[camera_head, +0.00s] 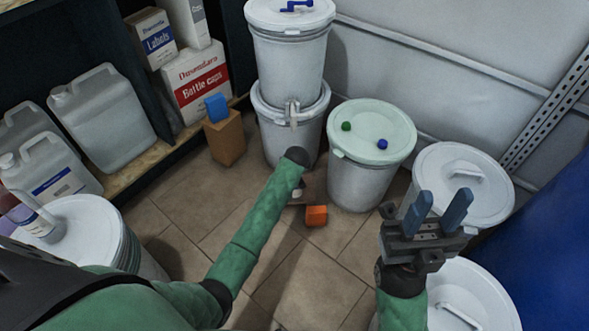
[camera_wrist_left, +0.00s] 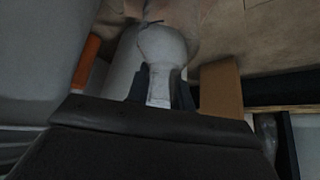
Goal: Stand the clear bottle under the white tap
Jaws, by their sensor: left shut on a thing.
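My left gripper (camera_wrist_left: 160,88) is low in front of that drum. In the left wrist view its dark fingers are shut on the narrow part of a pale, see-through bottle (camera_wrist_left: 162,48), whose rounded wider part shows beyond them. In the head view my left forearm and wrist hide most of the gripper and bottle. I cannot tell whether the bottle touches the floor. My right gripper (camera_head: 437,213) is open and empty above the drums at the right.
An orange cube (camera_head: 316,215) lies on the floor near my left gripper. A brown block (camera_head: 226,138) with a blue cube (camera_head: 216,107) on top stands left of the tap. A green-lidded drum (camera_head: 372,132) stands right. Tiled floor (camera_head: 190,235) is free at front left.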

